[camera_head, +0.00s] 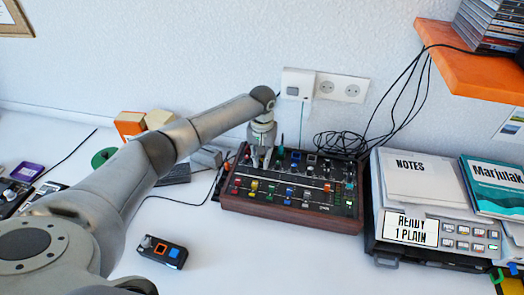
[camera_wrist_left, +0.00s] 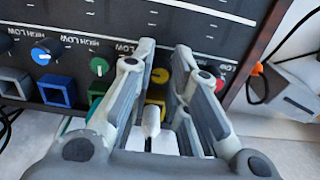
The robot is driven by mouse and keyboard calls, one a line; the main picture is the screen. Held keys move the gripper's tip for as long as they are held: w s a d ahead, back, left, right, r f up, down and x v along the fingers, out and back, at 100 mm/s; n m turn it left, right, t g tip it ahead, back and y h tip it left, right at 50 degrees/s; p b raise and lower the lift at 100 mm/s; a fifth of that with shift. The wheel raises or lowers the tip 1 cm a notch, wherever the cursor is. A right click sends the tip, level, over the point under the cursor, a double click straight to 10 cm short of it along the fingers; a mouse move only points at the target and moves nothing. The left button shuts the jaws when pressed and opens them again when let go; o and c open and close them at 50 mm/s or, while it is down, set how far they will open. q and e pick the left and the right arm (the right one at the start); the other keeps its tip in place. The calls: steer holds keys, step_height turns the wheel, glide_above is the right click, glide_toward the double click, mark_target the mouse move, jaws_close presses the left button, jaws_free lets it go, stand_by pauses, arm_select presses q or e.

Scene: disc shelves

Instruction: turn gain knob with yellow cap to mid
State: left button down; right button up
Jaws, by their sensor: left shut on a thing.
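The gain knob with the yellow cap (camera_wrist_left: 160,76) shows in the left wrist view between the two fingers of my left gripper (camera_wrist_left: 166,58). The fingers are closed around it, one on each side, and hide part of its rim. The pointer mark on its cap is too small to read. In the head view my left gripper (camera_head: 261,157) reaches down to the left part of the dark mixer panel (camera_head: 318,212) with its wooden frame, and the knob cannot be picked out there. My right gripper is not in view.
Green (camera_wrist_left: 99,66), blue (camera_wrist_left: 41,53) and red (camera_wrist_left: 220,85) knobs sit in the same row, close to the fingers. A small black device (camera_head: 163,251) lies on the white table. A grey unit (camera_head: 400,247) stands right of the mixer. Cables (camera_head: 340,145) lie behind it.

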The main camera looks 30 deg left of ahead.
mark_target(262, 160)
arm_select(q)
steer(key=shift+r+n+p, duration=0.25)
steer(key=shift+n+p, duration=0.45)
steer(key=shift+p, duration=0.25)
steer(key=shift+f+n+p, duration=0.25)
steer(key=shift+n+p, duration=0.2)
steer(key=shift+n, duration=0.05)
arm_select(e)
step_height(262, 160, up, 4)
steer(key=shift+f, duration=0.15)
arm_select(q)
steer(key=c, duration=1.3)
jaws_free()
steer(key=shift+c, duration=0.2)
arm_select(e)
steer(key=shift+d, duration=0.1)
arm_select(q)
steer(key=shift+r, duration=0.2)
step_height(262, 160, up, 12)
steer(key=shift+f, duration=0.2)
